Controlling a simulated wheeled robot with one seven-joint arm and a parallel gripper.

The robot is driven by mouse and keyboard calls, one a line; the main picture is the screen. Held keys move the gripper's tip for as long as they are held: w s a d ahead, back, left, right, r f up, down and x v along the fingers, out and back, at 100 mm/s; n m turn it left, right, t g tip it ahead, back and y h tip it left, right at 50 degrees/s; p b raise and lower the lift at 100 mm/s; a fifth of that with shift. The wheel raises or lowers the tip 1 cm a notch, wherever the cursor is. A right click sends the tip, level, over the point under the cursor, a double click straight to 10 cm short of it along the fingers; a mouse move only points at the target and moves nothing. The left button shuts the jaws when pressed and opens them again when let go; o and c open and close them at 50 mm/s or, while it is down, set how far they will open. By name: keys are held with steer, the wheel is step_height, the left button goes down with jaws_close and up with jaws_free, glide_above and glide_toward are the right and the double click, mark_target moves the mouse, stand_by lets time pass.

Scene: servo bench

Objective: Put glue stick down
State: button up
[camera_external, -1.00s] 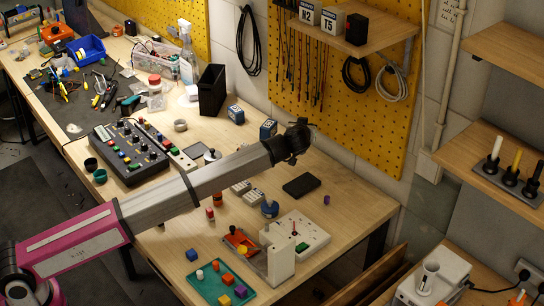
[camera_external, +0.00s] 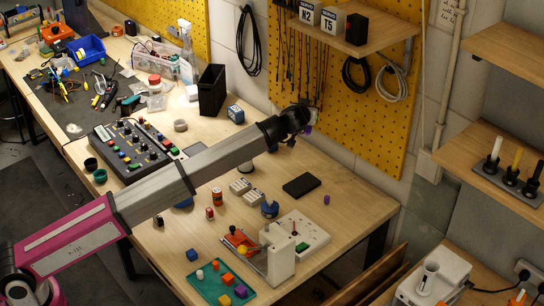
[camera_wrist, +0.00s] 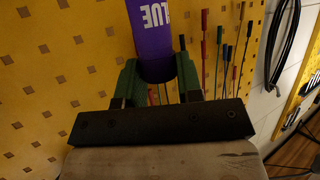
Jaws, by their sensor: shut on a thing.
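The glue stick (camera_wrist: 155,38) is a purple cylinder with white lettering that appears upside down in the wrist view. My gripper (camera_wrist: 156,75) has its green fingers on both sides of it, shut on it. The stick's far end is cut off by the top of that view. In the external view my gripper (camera_external: 314,118) is raised above the far side of the bench, in front of the yellow pegboard. A small purple part of the glue stick (camera_external: 308,130) shows beside it; the rest is hidden.
The wooden bench (camera_external: 350,215) has free room at its right end, around a black flat block (camera_external: 301,185). A wall shelf (camera_external: 345,22) with labelled boxes hangs above. Thin coloured leads (camera_wrist: 229,50) and cables hang on the pegboard (camera_external: 350,110). A green tray (camera_external: 207,286) holds coloured blocks.

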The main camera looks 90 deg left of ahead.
steer(key=w+d+f+m+t+h, duration=0.2)
steer(key=d+f+m+t+h, duration=0.1)
steer(key=d+m+t+h, duration=0.25)
steer(key=w+d+f+m+t+h, duration=0.3)
steer(key=d+m+t+h, duration=0.15)
steer(key=m, duration=0.25)
steer(key=d+r+m+g+h, duration=0.85)
steer(key=d+m+h, duration=0.25)
steer(key=m+h, duration=0.4)
steer(key=shift+m, duration=0.35)
steer(key=shift+w+d+f, duration=1.25)
steer(key=shift+w+f, duration=0.1)
steer(key=shift+f, duration=1.2)
steer(key=shift+w+d+f, duration=1.2)
steer(key=shift+w+f, duration=0.15)
steer(key=shift+f, duration=1.15)
steer(key=shift+w+d+f, duration=1.25)
steer(key=shift+w+f, duration=0.1)
steer(key=shift+f, duration=1.2)
